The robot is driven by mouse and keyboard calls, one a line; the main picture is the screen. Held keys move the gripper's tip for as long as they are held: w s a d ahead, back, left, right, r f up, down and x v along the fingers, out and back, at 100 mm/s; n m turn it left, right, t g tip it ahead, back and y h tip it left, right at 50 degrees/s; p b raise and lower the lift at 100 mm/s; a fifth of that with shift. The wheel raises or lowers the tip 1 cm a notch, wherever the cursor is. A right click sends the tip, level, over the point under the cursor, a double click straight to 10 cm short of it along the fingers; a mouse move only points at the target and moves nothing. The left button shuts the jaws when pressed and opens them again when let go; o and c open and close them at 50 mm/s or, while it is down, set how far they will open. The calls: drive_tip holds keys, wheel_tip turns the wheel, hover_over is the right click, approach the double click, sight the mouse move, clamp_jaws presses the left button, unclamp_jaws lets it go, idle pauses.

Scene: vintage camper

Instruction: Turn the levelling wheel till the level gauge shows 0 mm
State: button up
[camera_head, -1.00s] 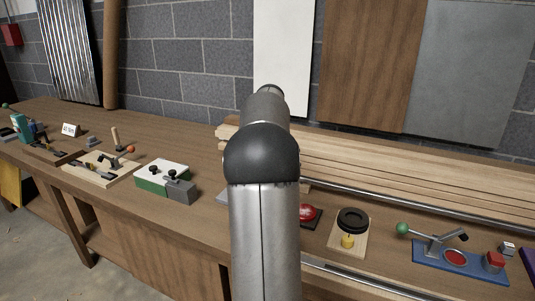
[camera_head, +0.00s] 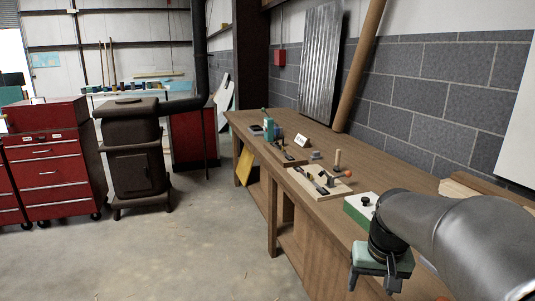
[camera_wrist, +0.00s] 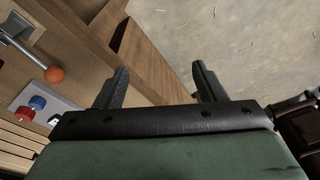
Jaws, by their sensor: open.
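I cannot make out a levelling wheel or a level gauge for certain in the current views. A small white card (camera_head: 303,139) with dark lettering stands on the bench; its text is too small to read. My gripper (camera_head: 374,284) has a green body and hangs at the bench's front edge, partly over the floor. In the wrist view its two dark fingers (camera_wrist: 160,74) are apart with nothing between them. Beyond them show the bench edge and bare floor.
The long wooden bench (camera_head: 300,123) carries a wooden board (camera_head: 318,183) with clamps and a green-and-white block (camera_head: 358,206). The wrist view shows an orange-balled lever (camera_wrist: 54,74) and a red knob (camera_wrist: 24,113). A red tool chest (camera_head: 50,160) and stove (camera_head: 133,150) stand left; floor between is clear.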

drive_tip(key=s+a+f+n, duration=0.1)
drive_tip(key=s+a+f, duration=0.2)
drive_tip(key=s+a, duration=0.3)
drive_tip(key=s+a+f+n+g, duration=0.1)
drive_tip(key=s+a+f+n, duration=0.1)
drive_tip(key=s+a+f, duration=0.2)
drive_tip(key=s+a, duration=0.2)
drive_tip(key=s, duration=0.2)
drive_tip(key=shift+s+g, duration=0.3)
drive_tip(key=shift+a, duration=0.1)
idle(1.0)
